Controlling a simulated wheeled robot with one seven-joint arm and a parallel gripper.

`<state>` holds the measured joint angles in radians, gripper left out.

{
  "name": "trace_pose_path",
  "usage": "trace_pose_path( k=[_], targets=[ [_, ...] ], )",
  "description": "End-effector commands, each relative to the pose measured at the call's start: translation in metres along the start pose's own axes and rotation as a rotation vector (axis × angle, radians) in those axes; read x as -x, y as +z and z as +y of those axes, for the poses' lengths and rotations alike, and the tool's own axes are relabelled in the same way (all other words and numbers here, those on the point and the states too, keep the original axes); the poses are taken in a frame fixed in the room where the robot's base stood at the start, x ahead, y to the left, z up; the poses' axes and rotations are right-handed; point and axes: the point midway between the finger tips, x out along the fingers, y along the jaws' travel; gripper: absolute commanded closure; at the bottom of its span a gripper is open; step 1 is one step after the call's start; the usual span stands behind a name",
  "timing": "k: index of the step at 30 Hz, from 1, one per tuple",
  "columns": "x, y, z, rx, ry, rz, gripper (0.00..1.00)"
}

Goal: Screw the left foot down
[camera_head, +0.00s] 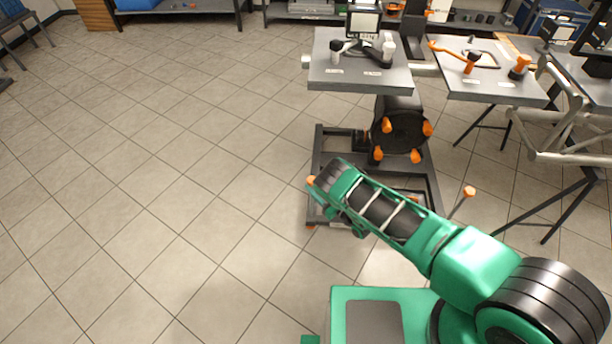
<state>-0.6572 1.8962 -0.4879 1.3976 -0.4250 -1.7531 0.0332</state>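A dark wheeled-stand base frame (317,152) stands on the floor at the centre right. An orange knob (311,180) shows at its left front corner and appears to be the left foot's top. My green and black arm reaches in from the lower right. My gripper (322,192) is at the arm's far end, just right of this knob, and overlaps it closely in the picture. I cannot tell whether they touch. The fingers are too small and hidden to show open or shut. The foot's stem and lower end are mostly hidden.
Another orange knob on a slanted rod (469,192) stands at the right. A dark disc with orange knobs (401,131) hangs under the grey table (325,72). A second table (470,86) and a pale tubular frame (560,125) stand to the right. The tiled floor at left is clear.

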Motion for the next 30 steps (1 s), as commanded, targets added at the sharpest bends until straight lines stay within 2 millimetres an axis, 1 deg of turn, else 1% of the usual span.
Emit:
trace_pose_path(
  k=[1, 6, 12, 17, 25, 30],
  targets=[
    [-0.011, -0.001, -0.001, -0.001, -0.001, 0.004, 0.45],
    [-0.041, 0.000, -0.004, -0.001, -0.005, 0.001, 0.45],
    [-0.064, 0.000, -0.005, -0.001, -0.006, 0.000, 0.45],
    [-0.072, 0.000, -0.005, 0.000, -0.006, -0.001, 0.45],
    [-0.073, 0.000, -0.005, 0.000, -0.006, -0.001, 0.45],
    [-0.073, 0.000, -0.005, 0.000, -0.006, -0.001, 0.86]
  ],
)
